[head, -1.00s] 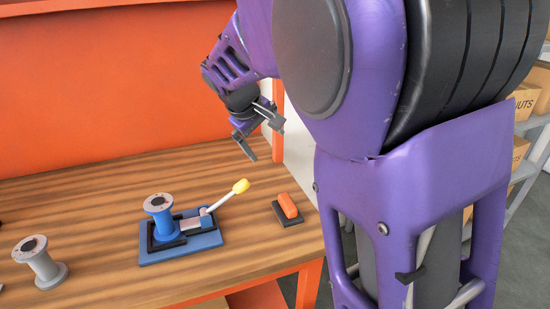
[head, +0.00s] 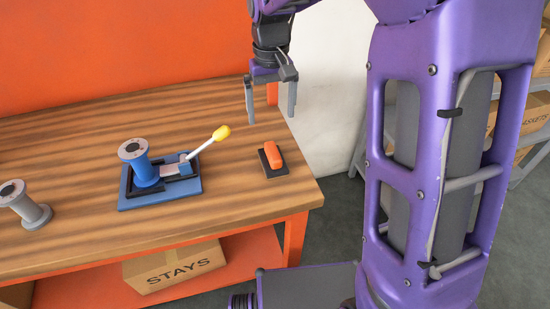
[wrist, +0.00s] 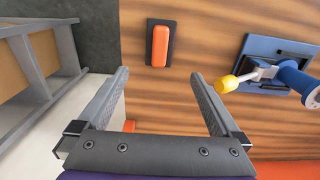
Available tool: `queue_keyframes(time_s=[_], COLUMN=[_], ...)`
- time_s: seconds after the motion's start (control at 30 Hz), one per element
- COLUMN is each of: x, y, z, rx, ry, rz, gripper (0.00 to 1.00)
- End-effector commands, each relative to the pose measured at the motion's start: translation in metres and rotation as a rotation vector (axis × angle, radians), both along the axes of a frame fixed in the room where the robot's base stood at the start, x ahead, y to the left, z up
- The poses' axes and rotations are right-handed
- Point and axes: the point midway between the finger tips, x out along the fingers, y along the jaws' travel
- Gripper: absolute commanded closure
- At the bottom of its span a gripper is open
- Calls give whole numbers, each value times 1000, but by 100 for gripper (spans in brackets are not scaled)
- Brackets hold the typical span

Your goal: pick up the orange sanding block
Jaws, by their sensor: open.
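The orange sanding block (head: 272,151) lies on a dark base (head: 278,171) near the right end of the wooden workbench. In the wrist view the block (wrist: 160,46) shows upper centre, beyond the fingertips. My gripper (head: 270,119) is open and empty, pointing down above the bench, behind the block in the head view. In the wrist view my gripper's fingers (wrist: 158,78) are spread wide with nothing between them. The block is not touched and is fully visible in both views.
A blue fixture (head: 190,187) with a blue spool (head: 145,172) and a yellow-tipped lever (head: 221,133) stands left of the block. A grey spool (head: 35,213) is further left. The workbench's right edge is close to the block. A box marked STAYS (head: 172,267) sits below.

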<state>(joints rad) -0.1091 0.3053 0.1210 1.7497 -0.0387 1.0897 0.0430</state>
Motion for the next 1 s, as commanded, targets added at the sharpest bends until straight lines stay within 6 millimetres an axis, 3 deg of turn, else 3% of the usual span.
queue_keyframes(time_s=[0.1, 0.3, 0.57, 0.8, 1.0], x=[-1, -1, -1, -9, -8], y=[0, -1, -1, -2, -2], z=[-30, -68, -88, -122, -136], rx=[-1, -2, -2, -3, -2], ry=[5, 3, 0, 3, 0], rz=[0, 1, 1, 0, 0], gripper=[0, 0, 0, 0, 0])
